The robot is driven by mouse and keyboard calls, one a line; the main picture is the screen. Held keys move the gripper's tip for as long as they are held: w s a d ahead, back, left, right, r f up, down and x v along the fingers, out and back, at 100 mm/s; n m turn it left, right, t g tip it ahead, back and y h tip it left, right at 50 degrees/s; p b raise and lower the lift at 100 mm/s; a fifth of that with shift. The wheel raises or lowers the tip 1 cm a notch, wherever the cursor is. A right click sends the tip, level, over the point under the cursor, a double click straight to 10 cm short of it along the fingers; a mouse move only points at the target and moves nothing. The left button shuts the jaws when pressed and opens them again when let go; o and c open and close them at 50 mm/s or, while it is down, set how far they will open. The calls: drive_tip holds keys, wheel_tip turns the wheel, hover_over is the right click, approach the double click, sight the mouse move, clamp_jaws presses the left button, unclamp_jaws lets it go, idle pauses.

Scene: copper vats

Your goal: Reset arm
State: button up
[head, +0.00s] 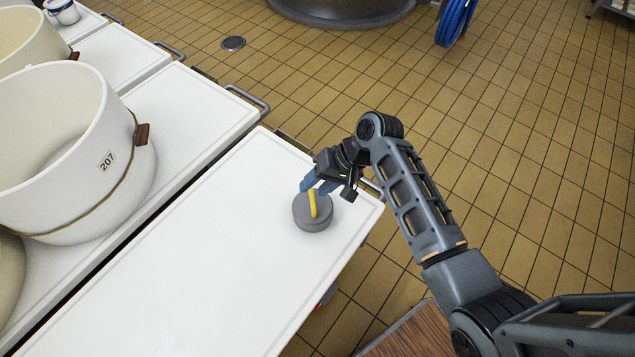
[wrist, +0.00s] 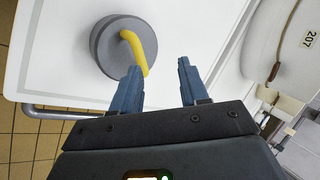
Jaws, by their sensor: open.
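My gripper (head: 313,186) is at the far right part of the white table in the head view, close above a grey round weight with a yellow handle (head: 312,220). In the wrist view my gripper (wrist: 160,80) is open, its two blue fingers apart with bare white table between them. The grey weight (wrist: 105,62) lies left of the fingers there, and the end of its yellow handle is beside the left finger. I cannot tell whether they touch. Nothing is held.
The white table (head: 180,270) is bare apart from the weight. A white vat marked 207 (head: 120,190) stands on the neighbouring table to the left. A metal rail (wrist: 60,113) runs along the table end. Tiled floor (head: 540,130) lies open beyond, with a blue hose (head: 455,22).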

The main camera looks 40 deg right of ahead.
drive_tip(key=shift+r+p, duration=0.65)
drive_tip(key=shift+r, duration=0.25)
drive_tip(key=s+d+n+t+h, duration=0.1)
drive_tip(key=s+t+h, duration=0.4)
drive_tip(key=s, duration=1.5)
drive_tip(key=s+r+n+t, duration=0.1)
drive_tip(key=s+r, duration=0.3)
drive_tip(key=r, duration=0.4)
drive_tip(key=s+a+r+n+t, duration=0.1)
drive_tip(key=s+r+n+t, duration=0.1)
drive_tip(key=r, duration=0.7)
drive_tip(key=s+a+r+n+t+h, duration=0.1)
drive_tip(key=s+r+t, duration=0.2)
drive_tip(key=s+r, duration=0.4)
drive_tip(key=shift+r+n+t, duration=0.3)
drive_tip(key=shift+r+t, duration=0.1)
drive_tip(key=shift+r, duration=0.35)
drive_tip(key=shift+a, duration=0.15)
